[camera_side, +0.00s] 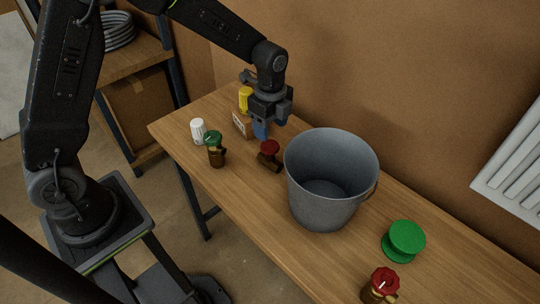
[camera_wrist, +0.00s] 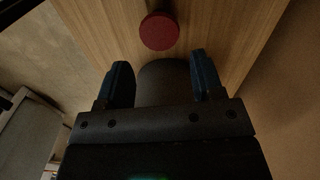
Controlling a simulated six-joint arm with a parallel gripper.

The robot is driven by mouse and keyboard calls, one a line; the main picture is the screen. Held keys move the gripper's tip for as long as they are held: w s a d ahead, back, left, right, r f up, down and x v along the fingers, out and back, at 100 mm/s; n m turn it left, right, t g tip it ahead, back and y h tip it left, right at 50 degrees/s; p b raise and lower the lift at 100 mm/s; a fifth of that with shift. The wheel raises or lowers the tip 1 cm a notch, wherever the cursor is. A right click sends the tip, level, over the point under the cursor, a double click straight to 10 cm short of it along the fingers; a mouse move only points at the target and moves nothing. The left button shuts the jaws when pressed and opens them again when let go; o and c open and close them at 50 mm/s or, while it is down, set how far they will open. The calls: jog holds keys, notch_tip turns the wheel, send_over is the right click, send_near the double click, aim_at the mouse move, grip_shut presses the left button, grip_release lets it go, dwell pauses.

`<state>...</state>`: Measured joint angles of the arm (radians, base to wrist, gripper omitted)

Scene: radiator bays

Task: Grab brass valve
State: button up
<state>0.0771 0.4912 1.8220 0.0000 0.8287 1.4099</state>
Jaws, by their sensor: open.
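A brass valve with a dark red round cap (camera_side: 269,150) lies on the wooden table, left of the bucket. My gripper (camera_side: 263,130) is above the table, just behind this valve in the side view. A second brass valve with a green cap (camera_side: 215,150) stands to the left. A third with a red cap (camera_side: 381,285) is at the front right.
A green spool (camera_side: 404,241) is farther right. A white knob (camera_side: 198,131), a yellow object (camera_side: 246,99) and a small card or box (camera_side: 240,126) are at the left end. The wall runs behind the table.

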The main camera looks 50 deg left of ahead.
aim_at(270, 155)
notch_tip(270, 155, down, 11)
jog(key=shift+a, duration=0.1)
dwell(0.4)
jog(key=c, duration=0.7)
jog(key=shift+c, duration=0.6)
jog(key=shift+r, duration=0.15)
